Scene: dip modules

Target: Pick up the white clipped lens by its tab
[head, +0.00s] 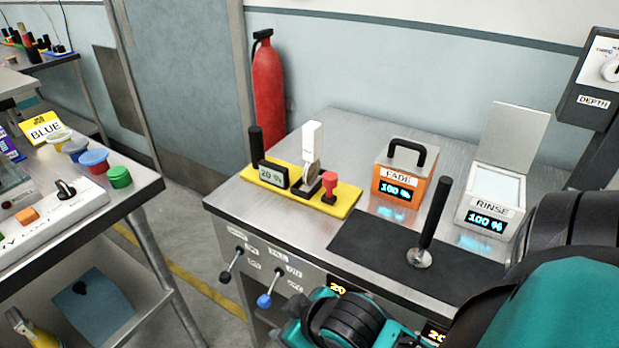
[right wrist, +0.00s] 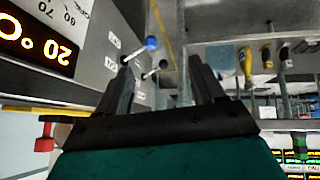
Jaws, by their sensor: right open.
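The white clipped lens (head: 312,143) stands upright in a small dark holder on the yellow tray (head: 343,200), in the middle of the head view. Its white tab points up, and a round metal-coloured part shows below it. My right arm comes in from the lower right of the head view, in front of the table and apart from the lens; its fingertips are hidden there. In the right wrist view my right gripper (right wrist: 163,78) is open, with nothing between its fingers. My left gripper is not in view.
The orange FADE box (head: 402,172) and RINSE box (head: 489,213) stand right. A black-handled tool (head: 430,225) stands on the dark mat (head: 365,250). Levers (head: 231,263) jut from the front.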

